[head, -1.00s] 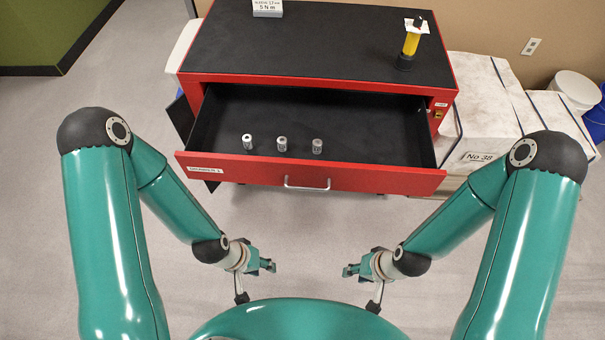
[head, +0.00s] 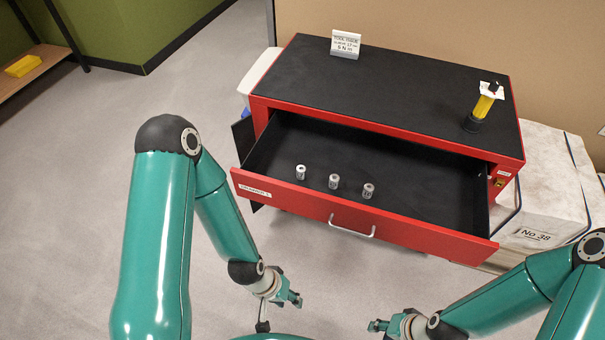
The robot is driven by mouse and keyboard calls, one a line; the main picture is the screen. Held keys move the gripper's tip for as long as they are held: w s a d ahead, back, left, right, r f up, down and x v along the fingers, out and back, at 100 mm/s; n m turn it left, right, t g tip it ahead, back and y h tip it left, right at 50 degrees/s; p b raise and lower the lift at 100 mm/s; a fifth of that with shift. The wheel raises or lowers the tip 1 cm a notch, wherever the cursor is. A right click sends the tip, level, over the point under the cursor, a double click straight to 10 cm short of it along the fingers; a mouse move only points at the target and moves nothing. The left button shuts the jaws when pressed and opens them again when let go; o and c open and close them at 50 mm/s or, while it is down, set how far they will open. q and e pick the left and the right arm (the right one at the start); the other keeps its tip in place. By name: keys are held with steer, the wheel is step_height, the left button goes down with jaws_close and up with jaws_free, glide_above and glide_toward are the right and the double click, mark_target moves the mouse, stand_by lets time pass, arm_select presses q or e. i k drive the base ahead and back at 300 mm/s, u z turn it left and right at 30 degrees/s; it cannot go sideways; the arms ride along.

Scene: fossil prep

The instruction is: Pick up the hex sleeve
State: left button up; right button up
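Three small silver sleeves stand in a row in the open drawer (head: 420,180) of the red cabinet: a left one (head: 300,172), a middle one (head: 334,182) and a right one (head: 368,190). They look alike at this size, and I cannot tell which is the hex sleeve. My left gripper (head: 294,299) is in front of and below the drawer, apart from it and empty. My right gripper (head: 376,325) is lower right of it, also empty and away from the drawer. Both grippers are small here, and their finger gaps are unclear.
The black cabinet top (head: 400,95) holds a sign (head: 346,44) and a yellow tool (head: 482,106) on a dark base. The drawer front has a handle (head: 352,228). White wrapped blocks (head: 545,190) stand at the right. A wooden shelf (head: 35,72) is at far left. Floor is clear at left.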

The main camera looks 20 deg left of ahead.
mark_target(301, 169)
steer(key=u, duration=0.2)
steer(key=k, duration=0.5)
steer(key=u, duration=0.85)
steer(key=i, duration=1)
steer(key=u, duration=0.05)
